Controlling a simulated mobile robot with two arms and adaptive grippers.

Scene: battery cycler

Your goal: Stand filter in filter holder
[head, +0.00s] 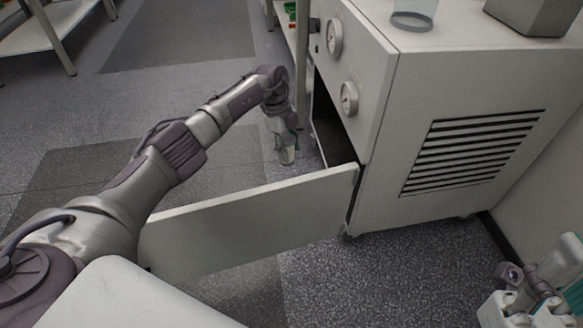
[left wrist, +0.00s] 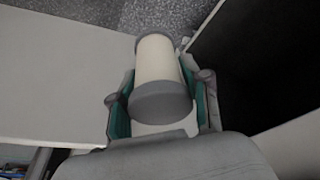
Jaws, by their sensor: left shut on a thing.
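The filter (left wrist: 158,72) is a cream cylinder with grey end caps. It sits between the teal pads of my left gripper (left wrist: 160,105), which is shut on it in the left wrist view. In the head view my left gripper (head: 286,150) points down beyond the open cabinet door, just left of the dark cabinet opening; the filter is hardly visible there. A clear cylinder with a grey ring base (head: 412,20) stands on the cabinet top; I cannot tell whether it is the filter holder. Part of my right gripper (head: 540,285) shows at the lower right, its jaw state unclear.
The white cabinet (head: 385,125) has two round gauges and a side vent. Its low door (head: 250,225) is swung open, with the dark opening (head: 325,125) behind it. A grey metal box (head: 530,12) stands on top.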

